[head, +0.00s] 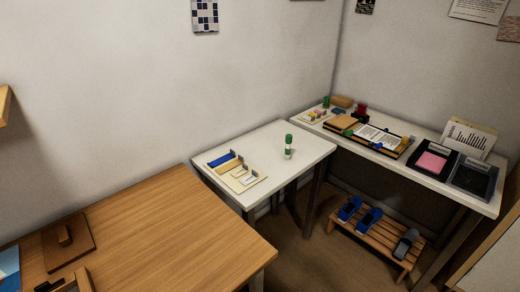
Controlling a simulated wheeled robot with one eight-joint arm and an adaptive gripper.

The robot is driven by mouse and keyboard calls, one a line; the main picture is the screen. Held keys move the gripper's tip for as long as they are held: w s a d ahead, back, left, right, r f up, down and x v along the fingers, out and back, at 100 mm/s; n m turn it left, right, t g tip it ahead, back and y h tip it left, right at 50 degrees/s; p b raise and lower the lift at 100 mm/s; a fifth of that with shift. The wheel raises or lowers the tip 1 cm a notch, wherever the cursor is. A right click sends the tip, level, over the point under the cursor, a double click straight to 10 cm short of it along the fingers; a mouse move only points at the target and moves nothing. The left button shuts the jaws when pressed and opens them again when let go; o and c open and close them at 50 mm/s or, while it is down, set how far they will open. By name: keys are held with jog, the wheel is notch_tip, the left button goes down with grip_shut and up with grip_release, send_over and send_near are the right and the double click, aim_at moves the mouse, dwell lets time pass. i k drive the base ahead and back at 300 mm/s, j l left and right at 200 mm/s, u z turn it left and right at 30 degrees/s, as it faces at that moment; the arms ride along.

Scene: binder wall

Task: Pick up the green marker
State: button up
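A small upright item with a green top and a white body banded in green (289,147) stands on the small white table (310,152), right of a board with colored strips. It may be the green marker, but it is too small to be sure. A second small green item (326,102) stands on the white side table at the right, near its far left end. My gripper is not in view.
A wooden table (170,235) fills the lower left, with a brown board (68,243) on it. The strip board (237,172) lies beside the green-topped item. The right side table (428,181) holds books and black trays. A slatted shoe rack (376,241) stands beneath it.

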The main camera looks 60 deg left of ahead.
aim_at(288, 147)
jog(key=u, duration=2.25)
jog(key=i+l, duration=0.15)
jog(key=l, duration=0.2)
jog(key=i+l, duration=0.15)
jog(key=l, duration=0.15)
jog(key=i+l+u, duration=0.15)
jog(key=l+u, duration=0.45)
jog(key=l, duration=0.15)
jog(key=i+l+u, duration=0.1)
jog(key=l+u, duration=0.2)
jog(key=l, duration=0.15)
jog(key=u, duration=0.9)
